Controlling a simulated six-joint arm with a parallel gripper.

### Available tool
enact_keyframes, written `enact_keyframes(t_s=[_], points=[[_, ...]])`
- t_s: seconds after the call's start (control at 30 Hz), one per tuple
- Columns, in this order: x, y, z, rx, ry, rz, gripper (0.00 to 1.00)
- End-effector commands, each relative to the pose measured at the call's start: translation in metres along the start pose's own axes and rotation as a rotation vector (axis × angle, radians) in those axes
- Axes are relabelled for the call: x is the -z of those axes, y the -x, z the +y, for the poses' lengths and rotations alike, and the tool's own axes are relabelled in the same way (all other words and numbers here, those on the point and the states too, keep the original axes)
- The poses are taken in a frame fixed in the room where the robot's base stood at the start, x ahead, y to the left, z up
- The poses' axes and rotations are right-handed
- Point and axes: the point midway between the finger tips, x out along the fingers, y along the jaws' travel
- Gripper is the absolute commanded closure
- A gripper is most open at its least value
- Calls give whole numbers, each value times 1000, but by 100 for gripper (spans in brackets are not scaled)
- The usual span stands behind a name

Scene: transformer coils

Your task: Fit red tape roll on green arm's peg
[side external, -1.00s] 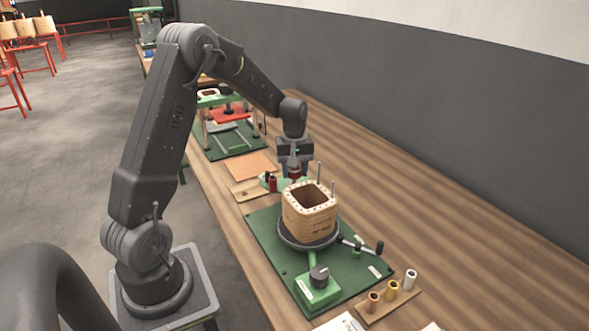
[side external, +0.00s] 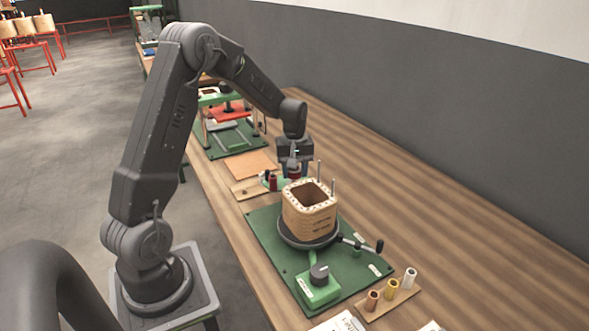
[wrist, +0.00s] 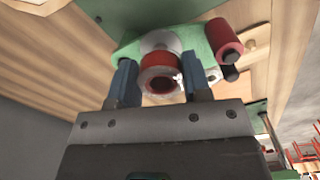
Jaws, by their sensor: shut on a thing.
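My gripper (wrist: 158,68) is shut on the red tape roll (wrist: 160,60), which sits between its two blue fingers in the wrist view. The roll is a short red ring with a pale rim and a dark centre hole. The green arm (wrist: 198,38) lies behind the roll, with a pale round part (wrist: 160,41) directly beyond it. I cannot tell whether the roll touches the arm, and its peg is not clearly seen. In the side external view my gripper (side external: 294,170) points down behind the wooden coil form, low over the green arm (side external: 283,184).
A dark red cylinder (wrist: 224,38) stands beside the roll on the green arm. The tan coil form (side external: 310,212) stands on a green baseplate (side external: 265,225) with thin upright metal rods close to my gripper. Several small tubes stand on a wooden strip (side external: 400,298). The table's right side is clear.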

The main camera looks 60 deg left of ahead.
Motion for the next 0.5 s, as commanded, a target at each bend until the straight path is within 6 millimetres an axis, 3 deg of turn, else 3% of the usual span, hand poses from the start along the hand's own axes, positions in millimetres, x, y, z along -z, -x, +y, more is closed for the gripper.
enact_keyframes(t_s=[0.5], points=[[0, -7, 0, 0, 0, 0, 78]])
